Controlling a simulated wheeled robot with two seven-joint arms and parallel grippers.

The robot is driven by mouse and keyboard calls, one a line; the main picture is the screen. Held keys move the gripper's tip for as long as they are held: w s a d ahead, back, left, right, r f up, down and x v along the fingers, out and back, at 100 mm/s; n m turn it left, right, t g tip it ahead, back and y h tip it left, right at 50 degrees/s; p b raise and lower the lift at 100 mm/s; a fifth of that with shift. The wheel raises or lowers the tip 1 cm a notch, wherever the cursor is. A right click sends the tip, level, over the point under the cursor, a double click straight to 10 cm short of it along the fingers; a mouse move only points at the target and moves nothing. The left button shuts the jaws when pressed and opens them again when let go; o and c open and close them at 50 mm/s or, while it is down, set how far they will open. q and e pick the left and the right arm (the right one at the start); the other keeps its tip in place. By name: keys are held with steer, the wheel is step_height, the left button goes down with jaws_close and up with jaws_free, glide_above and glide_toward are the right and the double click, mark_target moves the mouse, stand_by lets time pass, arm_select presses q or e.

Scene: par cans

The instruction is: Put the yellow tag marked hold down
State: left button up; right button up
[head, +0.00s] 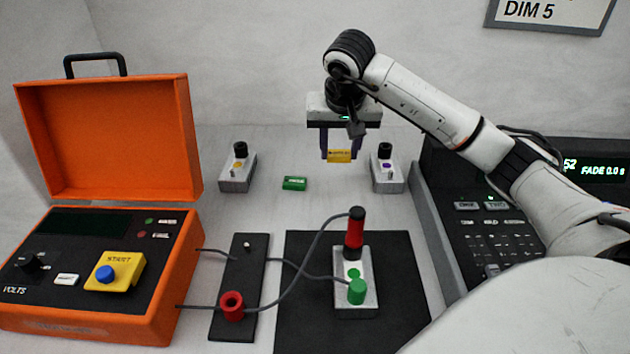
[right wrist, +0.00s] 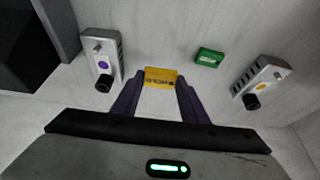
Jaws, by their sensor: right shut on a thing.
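The yellow tag (head: 340,156) is held between the fingers of my right gripper (head: 339,150), above the back of the table. In the right wrist view the tag (right wrist: 160,78) shows dark lettering that reads HOLD, between the two purple fingers (right wrist: 160,95). My right gripper is shut on it. Whether the tag touches the table cannot be told for sure; in the head view it appears raised. My left gripper is not in view.
A green tag (head: 295,183) lies between two grey blocks, one with a yellow dot (head: 237,172), one with a purple dot (head: 388,172). An orange case (head: 110,140) stands left. A black mat (head: 300,330) carries a block with a red-handled probe (head: 355,232). A console (head: 480,215) stands right.

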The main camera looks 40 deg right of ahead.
mark_target(336, 185)
steer(key=shift+a+f, duration=0.1)
steer(key=shift+f, duration=3.5)
steer(key=shift+f+b, duration=0.2)
steer(key=shift+b, duration=0.15)
steer(key=o, duration=1)
